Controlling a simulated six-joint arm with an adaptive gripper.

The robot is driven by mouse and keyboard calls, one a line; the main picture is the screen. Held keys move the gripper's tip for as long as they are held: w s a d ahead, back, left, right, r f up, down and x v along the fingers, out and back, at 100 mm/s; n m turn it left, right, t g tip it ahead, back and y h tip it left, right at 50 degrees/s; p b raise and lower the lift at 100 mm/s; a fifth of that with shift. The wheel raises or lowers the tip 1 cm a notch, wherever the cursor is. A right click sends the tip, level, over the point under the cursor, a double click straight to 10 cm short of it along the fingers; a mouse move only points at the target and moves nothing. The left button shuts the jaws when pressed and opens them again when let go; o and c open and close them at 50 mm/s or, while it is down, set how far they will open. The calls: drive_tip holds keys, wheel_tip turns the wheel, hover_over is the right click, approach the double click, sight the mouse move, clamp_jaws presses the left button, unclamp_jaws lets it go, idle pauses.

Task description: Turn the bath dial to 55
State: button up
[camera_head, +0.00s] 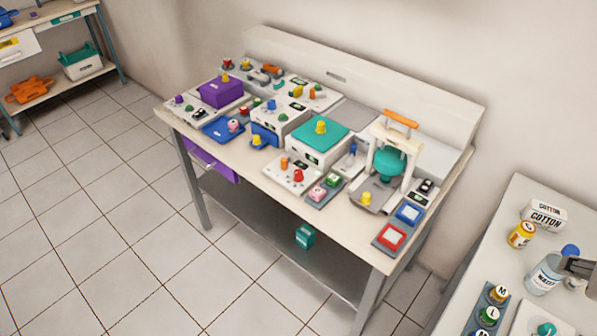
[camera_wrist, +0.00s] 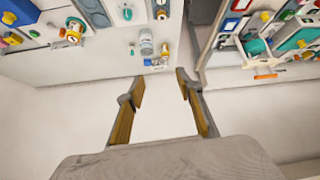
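I cannot tell which knob is the bath dial, as no label for it is readable. On the bench in the head view, a white box with a teal top (camera_head: 321,145) carries a yellow knob (camera_head: 321,127). In front of it, a white panel (camera_head: 291,177) has an orange knob (camera_head: 284,162) and a red knob (camera_head: 298,175). My gripper (camera_wrist: 158,85) is open and empty, away from all knobs; only a grey part (camera_head: 578,266) shows at the head view's right edge.
The bench (camera_head: 258,171) is crowded with knobs, buttons and boxes. The right table (camera_head: 511,206) holds a cotton box (camera_head: 543,215), a yellow jar (camera_head: 521,235), a clear bottle (camera_head: 544,273) with a blue top behind it, and lettered knobs (camera_head: 489,315). Floor between them is open.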

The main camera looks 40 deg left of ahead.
drive_tip(key=w+a+r+n+t+y, duration=0.3)
drive_tip(key=w+a, duration=1.3)
drive_tip(key=w, duration=0.1)
drive_tip(key=w+a+f+n+y, duration=0.2)
drive_tip(key=w+a+y, duration=0.1)
drive_tip(key=a, duration=0.8)
drive_tip(key=w+a+f+n+y, duration=0.15)
drive_tip(key=w+a, duration=0.25)
drive_tip(key=a, duration=0.8)
drive_tip(key=n+g+y, duration=0.5)
drive_tip(key=n+g, duration=0.1)
drive_tip(key=n, duration=0.1)
hover_over(316, 187)
drive_tip(key=w+d, duration=0.1)
drive_tip(key=w, duration=0.5)
wheel_tip(316, 187, down, 19)
drive_tip(key=s+f+g, duration=0.1)
drive_tip(key=s+f, duration=0.1)
drive_tip(key=s+f+n+g, duration=0.1)
drive_tip(key=s+f, duration=0.1)
drive_tip(key=f, duration=0.1)
drive_tip(key=s+f+n+g, duration=0.1)
drive_tip(key=s+f+g, duration=0.1)
drive_tip(key=shift+a+f+y, duration=0.25)
drive_tip(key=shift+a+y, duration=0.1)
drive_tip(key=shift+a, duration=0.05)
